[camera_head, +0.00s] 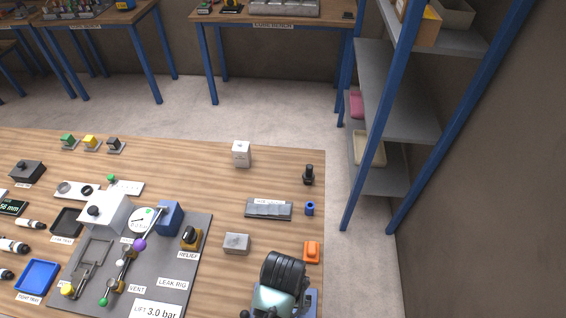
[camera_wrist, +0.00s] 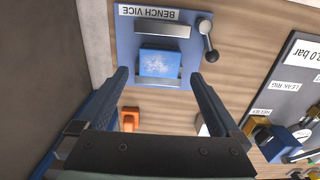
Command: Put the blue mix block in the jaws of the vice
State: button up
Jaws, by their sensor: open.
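The blue mix block (camera_wrist: 160,62) has a pale speckled top and sits between the two grey jaws of the bench vice (camera_wrist: 127,45) in the wrist view. It lies close to the lower jaw in the picture, and a gap shows between it and the upper jaw. Whether it touches the lower jaw I cannot tell. My gripper (camera_wrist: 157,77) is open, its two fingers apart on either side of the vice's lower end, with nothing held between them. In the head view my arm hides most of the vice (camera_head: 311,299) and the block.
The vice handle (camera_wrist: 208,40) sticks out at the right in the wrist view. An orange item (camera_head: 312,251), a grey block (camera_head: 236,243) and a small blue cylinder (camera_head: 309,208) stand nearby. The leak rig (camera_head: 180,270) is to the left.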

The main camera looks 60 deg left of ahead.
jog(key=shift+r, duration=2)
jog(key=w+r+m+t+y, duration=0.35)
jog(key=w+r+t, duration=0.55)
jog(key=w+r, duration=1.2)
jog(key=w+d+r+m+t, duration=0.1)
jog(key=w+d+r+t, duration=0.15)
jog(key=r, duration=0.45)
jog(key=w+d+r+m+t, duration=0.1)
jog(key=w+r+t, duration=0.2)
jog(key=r, duration=0.5)
jog(key=s+d+r+m+t, duration=0.1)
jog(key=d+r+t, duration=0.25)
jog(key=r, duration=0.45)
jog(key=d+r+m+t, duration=0.15)
jog(key=d+r, duration=0.25)
jog(key=r, duration=0.4)
jog(key=s+d+r+t+h, duration=0.1)
jog(key=s+d+r+t, duration=0.1)
jog(key=r, duration=0.3)
jog(key=s+d+r+m+t+h, duration=0.1)
jog(key=s+d+r+t, duration=0.2)
jog(key=s+r, duration=0.2)
jog(key=s+d+r+m+t+h, duration=0.1)
jog(key=s+d+r+t+h, duration=0.1)
jog(key=r, duration=0.5)
jog(key=shift+s+d+t, duration=0.15)
jog(key=shift+s+t, duration=0.3)
jog(key=shift+s, duration=0.5)
